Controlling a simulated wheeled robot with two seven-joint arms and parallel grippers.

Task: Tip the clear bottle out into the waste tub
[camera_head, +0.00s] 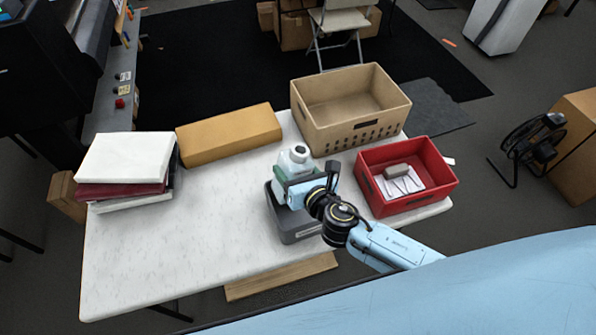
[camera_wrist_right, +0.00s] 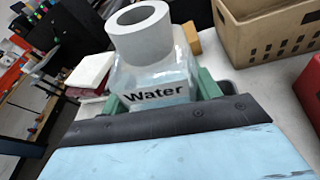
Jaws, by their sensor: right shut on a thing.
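The clear bottle (camera_wrist_right: 155,80) has a wide grey-white neck and a label reading "Water". In the head view the bottle (camera_head: 295,158) is upright or nearly so, above the grey waste tub (camera_head: 297,230) on the table. My right gripper (camera_head: 302,188) is shut on the bottle, with a green finger on each side of it in the wrist view (camera_wrist_right: 165,100). The gripper and bottle hide much of the tub's opening, so I cannot tell the exact gap between bottle and tub. My left gripper is not in view.
A tan crate (camera_head: 330,130) stands at the table's back right, with a red bin (camera_head: 375,197) holding papers and a block in front of it. A yellow-brown box (camera_head: 228,136) and stacked binders (camera_head: 128,160) stand at the back left. The table's left and middle (camera_head: 180,240) are clear.

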